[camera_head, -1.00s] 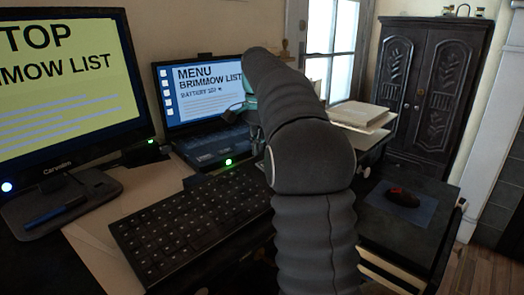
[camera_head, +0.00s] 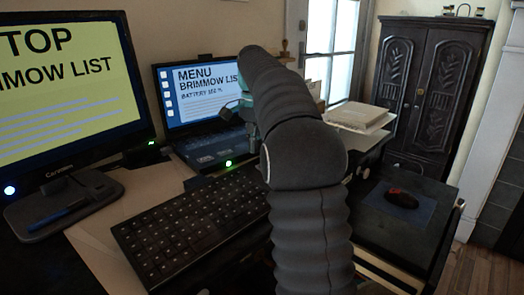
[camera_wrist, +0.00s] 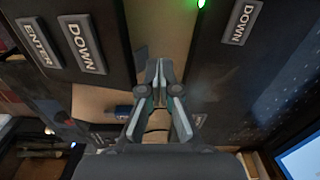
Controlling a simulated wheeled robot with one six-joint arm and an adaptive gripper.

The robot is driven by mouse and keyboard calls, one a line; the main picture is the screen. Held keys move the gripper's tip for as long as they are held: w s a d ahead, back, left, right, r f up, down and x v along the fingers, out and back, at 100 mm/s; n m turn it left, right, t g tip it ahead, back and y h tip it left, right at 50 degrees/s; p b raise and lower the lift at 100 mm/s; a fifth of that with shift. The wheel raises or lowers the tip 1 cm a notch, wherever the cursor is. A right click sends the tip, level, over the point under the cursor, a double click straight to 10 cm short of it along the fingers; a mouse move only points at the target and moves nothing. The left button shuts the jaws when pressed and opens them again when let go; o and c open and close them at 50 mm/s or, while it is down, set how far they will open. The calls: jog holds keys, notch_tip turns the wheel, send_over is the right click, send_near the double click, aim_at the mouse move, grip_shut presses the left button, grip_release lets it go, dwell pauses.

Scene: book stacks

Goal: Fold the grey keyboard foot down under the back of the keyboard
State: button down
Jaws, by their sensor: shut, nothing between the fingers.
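The black keyboard (camera_head: 190,225) lies on the desk in front of the laptop in the head view. In the wrist view, a dark panel at the left with ENTER and DOWN keys (camera_wrist: 80,45) appears to be part of the keyboard. I cannot make out the grey foot in either view. My gripper (camera_wrist: 157,66) is shut and empty, pointing into the gap between this panel and the laptop edge (camera_wrist: 225,80). Whether it touches anything is unclear. In the head view my arm hides the fingertips.
The laptop (camera_head: 205,150) stands open behind the keyboard, with a green light (camera_head: 228,162) at its front. A monitor (camera_head: 60,90) stands at the left. A mouse (camera_head: 401,199) lies on a mat at the right. Books (camera_head: 357,116) are stacked at the back.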

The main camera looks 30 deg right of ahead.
notch_tip(320, 180, up, 9)
dwell(1.1)
jog(key=shift+s+a+f, duration=0.1)
dwell(0.3)
